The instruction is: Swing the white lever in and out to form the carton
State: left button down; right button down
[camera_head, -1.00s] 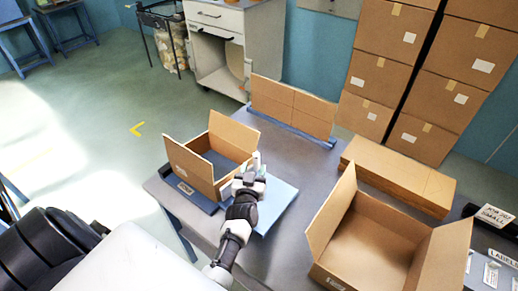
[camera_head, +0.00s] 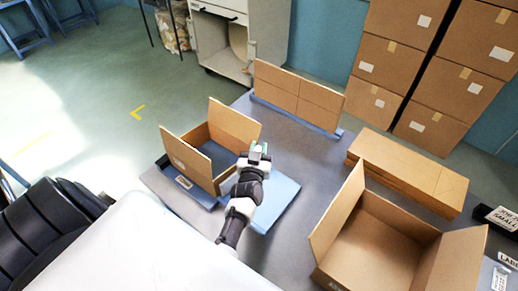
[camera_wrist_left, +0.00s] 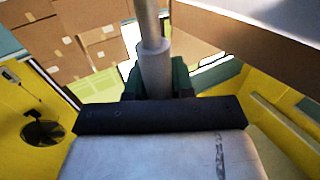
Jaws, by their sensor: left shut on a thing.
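The small brown carton (camera_head: 190,160) stands with raised flaps on a blue forming base (camera_head: 203,198) at the table's left end. My left gripper (camera_head: 258,154) is just right of the carton, above a light blue plate (camera_head: 283,192). In the left wrist view, a pale round rod (camera_wrist_left: 153,55), seemingly the white lever, stands between the green fingertips (camera_wrist_left: 155,82), and the gripper is shut on it. In the head view the gripper mostly hides the lever. My right gripper is not in view.
A large open carton (camera_head: 375,245) stands at the table's front right. Flat cardboard (camera_head: 408,172) is stacked behind it. Upright cardboard sheets (camera_head: 297,95) stand in a blue holder at the back. The grey table (camera_head: 310,160) is clear in the middle.

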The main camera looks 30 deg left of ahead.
pick_arm(q)
jog(key=shift+w+a, duration=0.25)
jog(key=shift+a, duration=0.4)
jog(key=shift+a+f, duration=0.1)
jog(key=c, duration=1)
grip_release()
jog(key=shift+w, duration=0.1)
jog(key=p+v, duration=0.4)
jog(key=v, duration=0.7)
